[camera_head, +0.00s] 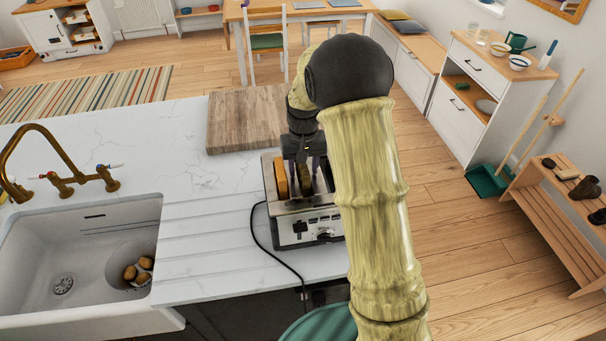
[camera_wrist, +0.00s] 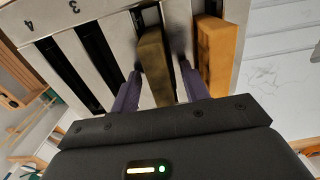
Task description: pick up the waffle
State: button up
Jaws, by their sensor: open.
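The toaster (camera_head: 308,233) stands on the counter, and its slotted top fills much of the wrist view. A golden-orange slice (camera_head: 281,181) stands upright in one slot; it also shows at the right in the wrist view (camera_wrist: 217,55). A darker brown slice (camera_wrist: 155,65) stands in the neighbouring slot. I cannot tell from its surface which slice is the waffle. My gripper (camera_head: 304,172) points down over the toaster. In the wrist view its two purple fingers (camera_wrist: 160,76) are open, one on each side of the brown slice. Two other slots look dark and empty.
A wooden board (camera_head: 240,118) lies behind the toaster. The sink (camera_head: 60,270) is at the left, with several brown round things in a bowl. A black cord (camera_head: 262,238) runs over the counter left of the toaster. The white counter between is clear.

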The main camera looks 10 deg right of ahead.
dwell(0.3)
grip_shut()
jog(key=shift+r, duration=0.1)
notch_tip(320, 180, up, 10)
jog(key=b, duration=0.2)
jog(key=shift+b, duration=0.4)
dwell(0.3)
notch_tip(320, 180, up, 9)
jog(key=p, duration=0.8)
jog(key=shift+r+p, duration=0.2)
jog(key=shift+p, duration=0.2)
